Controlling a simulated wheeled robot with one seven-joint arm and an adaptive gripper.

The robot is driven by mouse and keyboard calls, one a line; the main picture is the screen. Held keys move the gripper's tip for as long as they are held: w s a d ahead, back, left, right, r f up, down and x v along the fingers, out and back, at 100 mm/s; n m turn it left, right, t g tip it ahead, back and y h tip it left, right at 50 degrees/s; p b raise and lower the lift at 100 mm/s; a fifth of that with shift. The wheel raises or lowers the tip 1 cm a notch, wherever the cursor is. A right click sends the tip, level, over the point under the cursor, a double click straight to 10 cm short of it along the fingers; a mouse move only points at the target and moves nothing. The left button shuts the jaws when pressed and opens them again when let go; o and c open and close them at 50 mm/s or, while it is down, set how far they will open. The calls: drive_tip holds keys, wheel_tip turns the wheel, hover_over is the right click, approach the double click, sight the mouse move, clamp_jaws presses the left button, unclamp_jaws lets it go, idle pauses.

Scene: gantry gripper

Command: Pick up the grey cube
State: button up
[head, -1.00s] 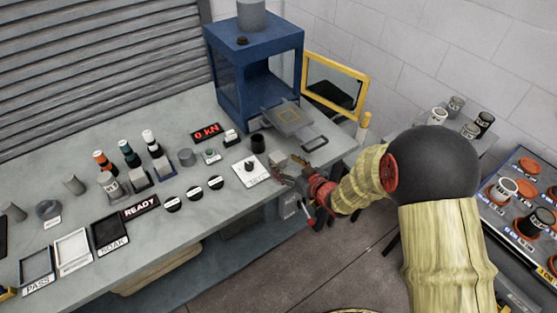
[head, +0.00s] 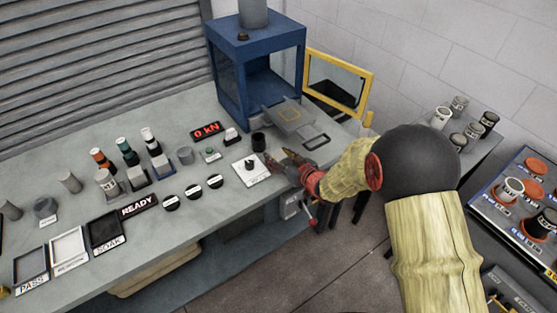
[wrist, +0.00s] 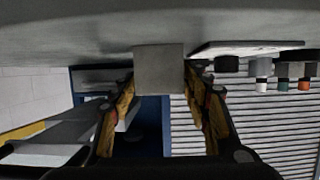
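The grey cube (wrist: 158,70) is in the wrist view, top centre, resting against the bench surface, which shows upside down there. My gripper (wrist: 159,88) has one orange-padded finger on each side of the cube. The fingers are apart, with their tips close to the cube's sides; firm contact cannot be made out. In the head view my gripper (head: 280,158) is low at the bench's front right edge, and its fingers largely hide the cube.
A white plate with a small knob (head: 250,169) and a black cup (head: 258,142) lie just left of my gripper. The blue press (head: 228,85) with its open yellow-framed door (head: 372,86) stands behind. Buttons and bottles fill the bench further left.

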drive_tip(key=c, duration=1)
drive_tip(key=shift+r, duration=0.1)
drive_tip(key=shift+c, duration=0.5)
